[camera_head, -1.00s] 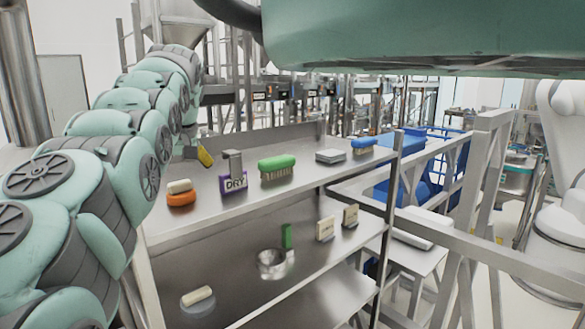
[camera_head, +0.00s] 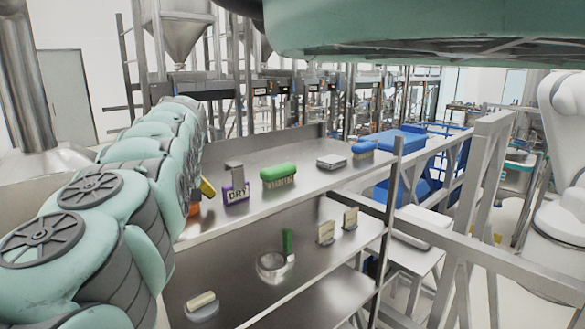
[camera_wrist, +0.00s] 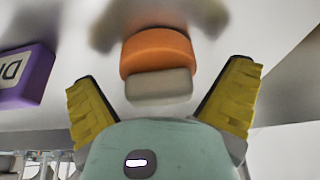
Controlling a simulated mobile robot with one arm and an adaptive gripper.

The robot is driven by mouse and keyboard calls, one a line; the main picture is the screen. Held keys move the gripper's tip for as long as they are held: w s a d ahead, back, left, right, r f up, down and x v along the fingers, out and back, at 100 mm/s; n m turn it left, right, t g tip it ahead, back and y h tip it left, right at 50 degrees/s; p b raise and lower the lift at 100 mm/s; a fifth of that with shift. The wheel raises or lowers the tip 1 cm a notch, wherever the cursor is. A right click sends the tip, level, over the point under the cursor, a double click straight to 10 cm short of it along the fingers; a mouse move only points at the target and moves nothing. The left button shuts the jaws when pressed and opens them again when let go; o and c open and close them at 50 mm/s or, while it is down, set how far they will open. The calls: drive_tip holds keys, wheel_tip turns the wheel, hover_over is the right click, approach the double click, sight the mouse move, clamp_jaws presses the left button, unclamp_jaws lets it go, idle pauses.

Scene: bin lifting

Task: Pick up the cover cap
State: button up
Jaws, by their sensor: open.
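An orange round cap (camera_wrist: 158,50) with a pale block (camera_wrist: 158,87) against it, probably the cover cap, lies ahead of my gripper (camera_wrist: 162,78) in the wrist view. The two yellow fingers are spread wide, one on each side of the pale block, with gaps on both sides; nothing is held. In the head view only a small part of the orange cap (camera_head: 194,210) shows on the upper metal shelf (camera_head: 245,205), beside one yellow finger (camera_head: 207,187). My arm hides the rest of the cap and the other finger.
A purple DRY block (camera_head: 236,193) stands close to the right of the cap. A green brush (camera_head: 278,176), a grey flat box (camera_head: 331,162) and a blue brush (camera_head: 362,149) sit farther along. The lower shelf holds a pale-topped disc (camera_head: 202,307), a metal cup (camera_head: 271,267) and small blocks.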

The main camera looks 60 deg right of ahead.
drive_tip(key=c, duration=1.1)
drive_tip(key=shift+r, duration=0.1)
